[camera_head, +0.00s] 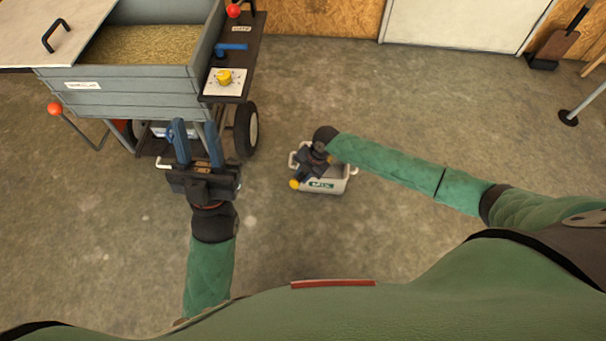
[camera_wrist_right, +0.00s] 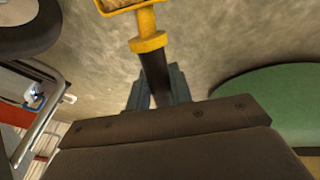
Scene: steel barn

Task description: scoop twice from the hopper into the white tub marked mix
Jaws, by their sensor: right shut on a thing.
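The grey hopper (camera_head: 125,103) stands at the upper left, holding tan grain (camera_head: 140,45). The white tub (camera_head: 339,186) marked mix sits on the floor right of it; its inside is mostly hidden by my right arm. My right gripper (camera_head: 306,172) is over the tub, shut on the black handle (camera_wrist_right: 154,78) of a yellow scoop (camera_wrist_right: 147,22). In the right wrist view the scoop's bowl is cut off by the top edge; how full it is cannot be told. My left gripper (camera_head: 197,140) is open and empty, fingers apart, in front of the hopper's lower frame.
A side shelf with a yellow knob (camera_head: 225,77) and blue lever (camera_head: 232,47) juts from the hopper. A black wheel (camera_head: 246,128) stands between hopper and tub.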

